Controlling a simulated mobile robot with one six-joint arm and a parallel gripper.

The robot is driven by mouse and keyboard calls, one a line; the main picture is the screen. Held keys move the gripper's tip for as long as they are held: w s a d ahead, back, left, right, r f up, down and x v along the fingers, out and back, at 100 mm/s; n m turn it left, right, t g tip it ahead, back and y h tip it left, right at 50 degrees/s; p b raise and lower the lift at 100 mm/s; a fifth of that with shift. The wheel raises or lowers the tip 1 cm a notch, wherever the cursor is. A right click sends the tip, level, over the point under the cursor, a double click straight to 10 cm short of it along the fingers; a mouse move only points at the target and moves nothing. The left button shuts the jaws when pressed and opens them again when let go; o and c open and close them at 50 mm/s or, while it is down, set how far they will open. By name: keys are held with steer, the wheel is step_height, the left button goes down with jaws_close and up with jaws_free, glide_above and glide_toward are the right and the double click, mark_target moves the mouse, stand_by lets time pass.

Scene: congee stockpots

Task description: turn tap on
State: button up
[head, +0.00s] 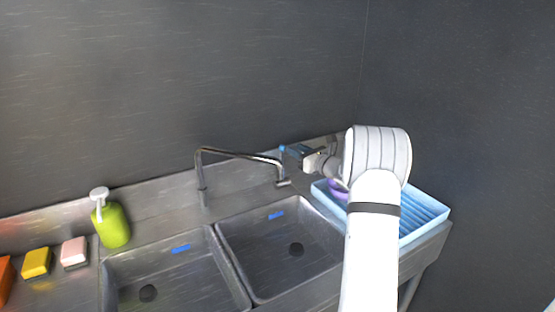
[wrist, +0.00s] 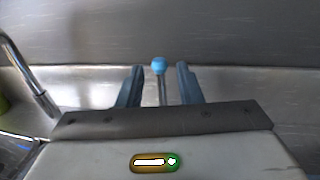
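The metal tap (head: 240,154) stands behind the sink, its spout bent to the right over the basins. Part of the chrome pipe (wrist: 28,75) shows at the left of the wrist view. A thin metal lever with a blue ball tip (wrist: 159,65) stands upright at the middle of the wrist view. The blue tip also shows in the head view (head: 282,148). My gripper (wrist: 159,82) is open, with one blue-grey finger on each side of the lever and a visible gap to both. In the head view my gripper (head: 292,151) is beside the blue tip.
Two sink basins (head: 232,262) lie in front of the tap. A light blue ribbed tray (head: 428,212) with a purple item (head: 337,190) is at the right, partly behind my arm. A green soap bottle (head: 112,226) and sponges (head: 74,252) stand at the left. A dark wall rises behind.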

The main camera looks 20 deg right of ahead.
mark_target(282, 152)
steer(key=w+a+f, duration=0.1)
steer(key=w, duration=0.1)
steer(key=w+a+f, duration=0.1)
steer(key=w, duration=0.2)
steer(key=w+a+f+b, duration=0.1)
steer(key=w, duration=0.1)
steer(key=shift+w+f, duration=0.25)
steer(key=shift+f, duration=0.15)
jaws_close()
steer(key=shift+r, duration=0.2)
stand_by(0.3)
